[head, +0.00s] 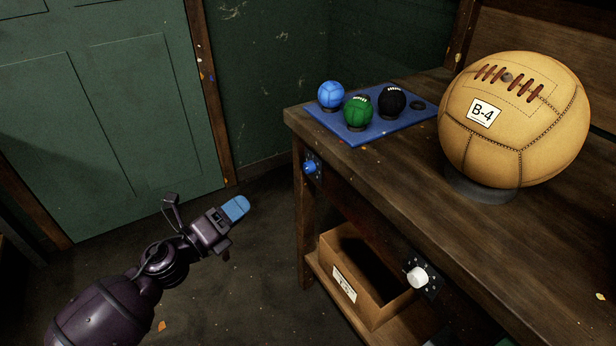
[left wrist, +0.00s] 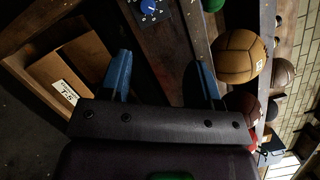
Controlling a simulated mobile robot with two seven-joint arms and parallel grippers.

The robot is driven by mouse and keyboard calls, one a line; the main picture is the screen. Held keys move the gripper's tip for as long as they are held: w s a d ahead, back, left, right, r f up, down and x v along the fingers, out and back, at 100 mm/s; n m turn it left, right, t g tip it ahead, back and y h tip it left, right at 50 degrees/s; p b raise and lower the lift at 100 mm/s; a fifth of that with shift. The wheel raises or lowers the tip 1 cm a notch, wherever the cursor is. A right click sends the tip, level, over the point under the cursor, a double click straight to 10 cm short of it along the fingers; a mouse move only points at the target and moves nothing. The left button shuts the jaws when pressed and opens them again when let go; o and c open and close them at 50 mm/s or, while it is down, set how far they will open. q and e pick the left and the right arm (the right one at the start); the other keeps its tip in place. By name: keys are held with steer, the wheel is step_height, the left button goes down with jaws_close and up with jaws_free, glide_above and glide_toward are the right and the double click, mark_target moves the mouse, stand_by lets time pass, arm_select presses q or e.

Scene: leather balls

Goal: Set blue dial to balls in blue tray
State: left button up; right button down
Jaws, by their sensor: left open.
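The blue dial (head: 310,167) is on the left end of the table's front, below the blue tray (head: 385,128). It also shows at the top of the left wrist view (left wrist: 148,8); its setting is too small to read. The tray lies on the tabletop and holds a blue ball (head: 331,94), a green ball (head: 357,111) and a black ball (head: 392,100). One round spot at its right end is empty. My left gripper (head: 236,208) is open and empty, left of and below the dial, apart from it. My right gripper is out of view.
A big tan ball (head: 515,118) labelled B-4 stands on the table (head: 400,172). A white dial (head: 418,278) is further right on the table's front. A cardboard box (head: 372,297) sits on the lower shelf. The floor left of the table is open, before a green door (head: 95,110).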

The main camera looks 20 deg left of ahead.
mark_target(305, 168)
arm_select(q)
steer(key=w+d+m+g+h+b, duration=0.1)
steer(key=w+d+m, duration=0.1)
steer(key=w, duration=0.4)
steer(key=w+d+m+h+b, duration=0.1)
steer(key=w+d+m+b, duration=0.1)
steer(key=w+m, duration=0.3)
steer(key=w+d+f+m+g+b, duration=0.1)
steer(key=w+d+m, duration=0.2)
steer(key=w, duration=0.3)
steer(key=shift+w+d+m+g+h, duration=0.15)
steer(key=shift+w+m+g+h, duration=0.2)
steer(key=shift+m, duration=0.35)
steer(key=c, duration=0.9)
